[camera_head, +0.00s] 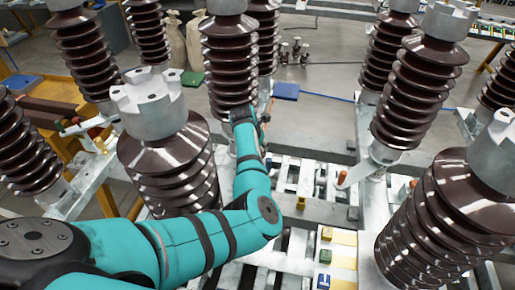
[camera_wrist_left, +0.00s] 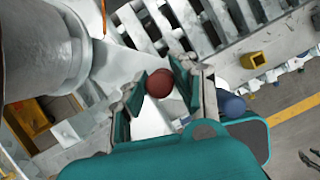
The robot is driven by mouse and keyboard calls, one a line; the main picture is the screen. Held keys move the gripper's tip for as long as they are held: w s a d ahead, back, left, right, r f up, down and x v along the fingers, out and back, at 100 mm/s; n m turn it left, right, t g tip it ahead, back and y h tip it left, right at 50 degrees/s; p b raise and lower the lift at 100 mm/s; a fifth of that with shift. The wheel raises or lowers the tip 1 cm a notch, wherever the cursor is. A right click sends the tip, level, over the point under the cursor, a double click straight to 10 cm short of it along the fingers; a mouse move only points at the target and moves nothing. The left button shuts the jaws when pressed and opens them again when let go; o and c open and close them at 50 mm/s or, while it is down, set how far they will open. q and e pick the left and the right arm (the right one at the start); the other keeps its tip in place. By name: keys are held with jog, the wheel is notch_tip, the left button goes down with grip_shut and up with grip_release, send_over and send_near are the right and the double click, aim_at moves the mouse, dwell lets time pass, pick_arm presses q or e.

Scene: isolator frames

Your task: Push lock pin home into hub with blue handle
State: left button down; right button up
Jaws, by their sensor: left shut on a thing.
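My left arm reaches from the lower left to the middle of the head view. Its gripper (camera_head: 262,122) is small there, in front of a brown ribbed insulator column (camera_head: 231,75). In the left wrist view my left gripper (camera_wrist_left: 158,88) is shut on a dark red ball-shaped knob (camera_wrist_left: 160,83) between its fingertips. What lies below the knob is hidden. A blue rounded part (camera_wrist_left: 231,105) shows just right of the fingers, apart from the knob; I cannot tell if it is the blue handle. I cannot make out the lock pin or hub. My right gripper is not in view.
Brown ribbed insulators with grey caps stand on both sides, one close at the right (camera_head: 440,220). A slatted metal frame (camera_head: 300,170) lies between them. Small coloured blocks (camera_head: 324,256) sit on its near part. A blue box (camera_head: 285,91) lies on open floor behind.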

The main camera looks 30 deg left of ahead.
pick_arm(q)
jog(key=shift+f+b, duration=0.35)
jog(key=shift+f, duration=0.4)
jog(key=c, duration=1)
grip_release()
jog(key=shift+o, duration=0.2)
jog(key=shift+r, duration=0.1)
jog(key=shift+r, duration=0.35)
notch_tip(320, 180, up, 9)
jog(key=shift+r, duration=0.1)
